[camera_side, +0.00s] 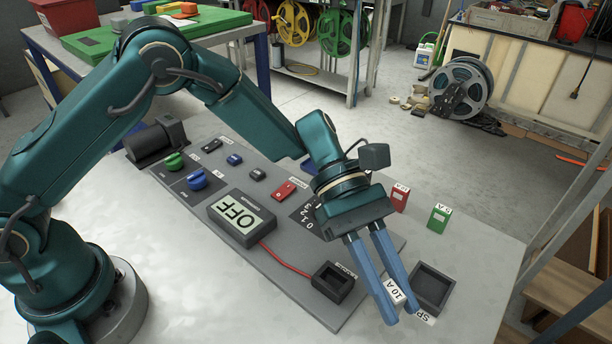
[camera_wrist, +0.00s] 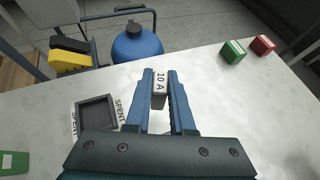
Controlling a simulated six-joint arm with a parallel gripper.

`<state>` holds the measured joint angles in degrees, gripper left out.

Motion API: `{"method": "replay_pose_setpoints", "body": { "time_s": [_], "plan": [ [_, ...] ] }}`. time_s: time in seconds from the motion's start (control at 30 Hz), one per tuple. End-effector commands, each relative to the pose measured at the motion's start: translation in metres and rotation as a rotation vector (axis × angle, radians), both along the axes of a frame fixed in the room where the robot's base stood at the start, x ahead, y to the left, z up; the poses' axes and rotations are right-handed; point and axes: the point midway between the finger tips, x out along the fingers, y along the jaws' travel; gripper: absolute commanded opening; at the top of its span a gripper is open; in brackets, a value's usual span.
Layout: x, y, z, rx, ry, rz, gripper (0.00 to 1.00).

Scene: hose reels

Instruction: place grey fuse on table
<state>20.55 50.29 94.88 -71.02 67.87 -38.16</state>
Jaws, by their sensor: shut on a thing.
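The grey fuse (camera_side: 395,291), with a white top marked "10 A", is between the two blue fingers of my gripper (camera_side: 391,304). In the wrist view the fuse (camera_wrist: 160,91) sits between the fingertips of my gripper (camera_wrist: 161,85), which are shut on it. The fuse's lower part is mostly hidden by the fingers in the side view. The white table (camera_side: 470,262) lies below and around it; I cannot tell whether the fuse touches it.
A dark open box (camera_side: 434,286) labelled "SPENT" is beside my gripper. A red fuse (camera_side: 400,198) and a green fuse (camera_side: 438,217) stand farther back. The grey panel holds a display reading "OFF" (camera_side: 241,217) and a dark socket box (camera_side: 333,282). The table near the front right is bare.

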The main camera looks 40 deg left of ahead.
Motion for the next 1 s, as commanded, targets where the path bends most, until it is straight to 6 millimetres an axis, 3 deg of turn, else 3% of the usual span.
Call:
{"method": "replay_pose_setpoints", "body": {
  "time_s": [0.2, 0.57, 0.97, 1.0],
  "plan": [
    [-0.011, -0.025, -0.016, 0.000, 0.000, -0.001, 0.00],
    [-0.011, -0.026, -0.055, 0.001, 0.001, 0.002, 0.00],
    [-0.011, -0.026, -0.060, 0.000, 0.000, 0.001, 0.00],
    [-0.011, -0.026, -0.061, 0.001, 0.000, 0.001, 0.25]
  ]
}}
